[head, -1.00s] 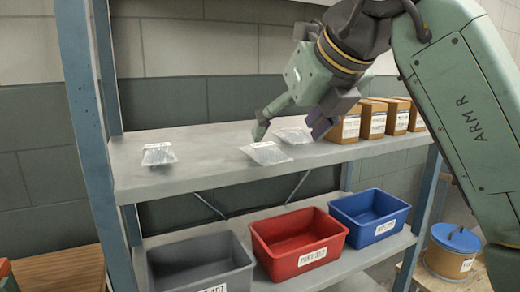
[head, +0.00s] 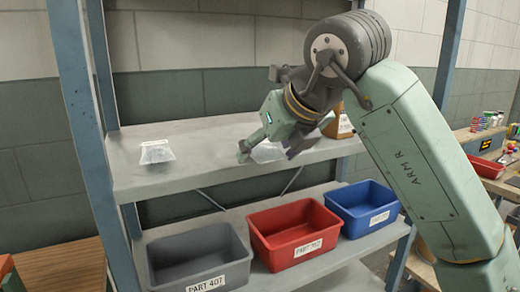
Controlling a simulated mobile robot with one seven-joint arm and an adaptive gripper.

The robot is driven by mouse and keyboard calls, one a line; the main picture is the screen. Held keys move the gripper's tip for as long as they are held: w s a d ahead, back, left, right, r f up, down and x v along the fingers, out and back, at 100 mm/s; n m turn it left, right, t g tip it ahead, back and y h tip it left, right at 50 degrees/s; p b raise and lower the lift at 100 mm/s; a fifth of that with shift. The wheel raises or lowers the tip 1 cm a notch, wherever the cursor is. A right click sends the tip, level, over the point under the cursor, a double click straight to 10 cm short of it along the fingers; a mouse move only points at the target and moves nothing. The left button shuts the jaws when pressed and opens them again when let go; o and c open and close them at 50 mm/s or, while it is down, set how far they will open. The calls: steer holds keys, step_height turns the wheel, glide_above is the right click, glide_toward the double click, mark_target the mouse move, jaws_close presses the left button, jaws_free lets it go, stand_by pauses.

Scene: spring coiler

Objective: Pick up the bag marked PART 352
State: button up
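A clear plastic bag with a white label (head: 156,152) lies on the left of the upper shelf (head: 200,172). Another clear bag (head: 267,153) lies further right on that shelf, partly hidden by my gripper. No lettering on either bag is readable here, so I cannot tell which is PART 352. My gripper (head: 270,153) is open, its two fingers apart and pointing down at the second bag. I cannot tell whether the fingers touch the bag or are in front of it. Nothing is visibly held.
A brown box (head: 340,127) stands behind my arm. On the lower shelf stand a grey bin (head: 200,262) labelled PART 407, a red bin (head: 295,232) and a blue bin (head: 364,205). A blue upright (head: 88,130) rises at the left. The upper shelf between the bags is clear.

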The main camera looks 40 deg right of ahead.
steer(key=c, duration=1.1)
steer(key=shift+r, duration=0.1)
steer(key=shift+c, duration=0.2)
